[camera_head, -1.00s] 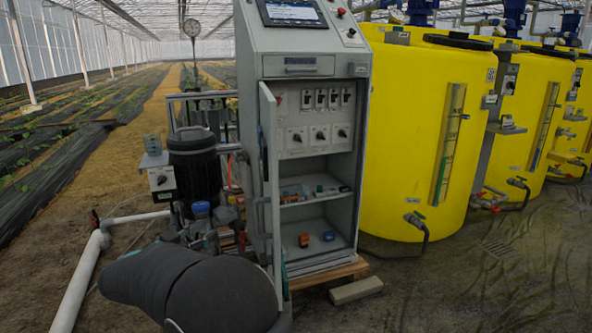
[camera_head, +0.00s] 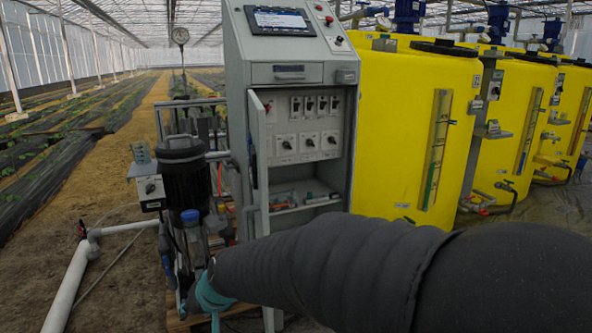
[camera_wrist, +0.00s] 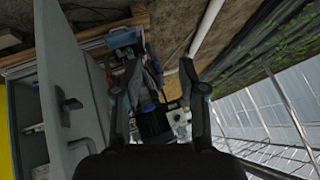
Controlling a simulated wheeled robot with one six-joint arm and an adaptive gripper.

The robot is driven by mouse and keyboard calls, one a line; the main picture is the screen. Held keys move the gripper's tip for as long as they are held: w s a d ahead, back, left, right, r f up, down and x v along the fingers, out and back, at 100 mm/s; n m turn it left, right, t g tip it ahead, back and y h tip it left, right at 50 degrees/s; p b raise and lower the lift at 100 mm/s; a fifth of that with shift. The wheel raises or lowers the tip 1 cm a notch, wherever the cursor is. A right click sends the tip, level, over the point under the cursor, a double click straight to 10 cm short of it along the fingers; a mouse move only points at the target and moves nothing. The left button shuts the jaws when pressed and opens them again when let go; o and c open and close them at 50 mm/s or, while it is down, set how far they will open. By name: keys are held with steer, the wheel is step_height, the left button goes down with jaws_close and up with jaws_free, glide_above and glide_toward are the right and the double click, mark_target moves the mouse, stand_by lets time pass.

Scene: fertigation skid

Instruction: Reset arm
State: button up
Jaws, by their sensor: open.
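My arm, in a dark grey ribbed sleeve (camera_head: 340,272), reaches across the lower right of the head view and ends in a teal band at lower centre.
A black pump (camera_head: 183,172) and white pipe (camera_head: 67,285) are left. Yellow tanks (camera_head: 400,125) stand right. Crop rows lie far left.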

steer(key=s+d+r+m+h, duration=0.1)
steer(key=s+d, duration=0.5)
steer(key=d, duration=0.6)
steer(key=s+d+r+m+h, duration=0.2)
steer(key=s+d, duration=0.4)
steer(key=d, duration=0.6)
steer(key=s+d+r+m+t+h, duration=0.1)
steer(key=s+d+r+h, duration=0.2)
steer(key=d, duration=0.9)
steer(key=s, duration=0.3)
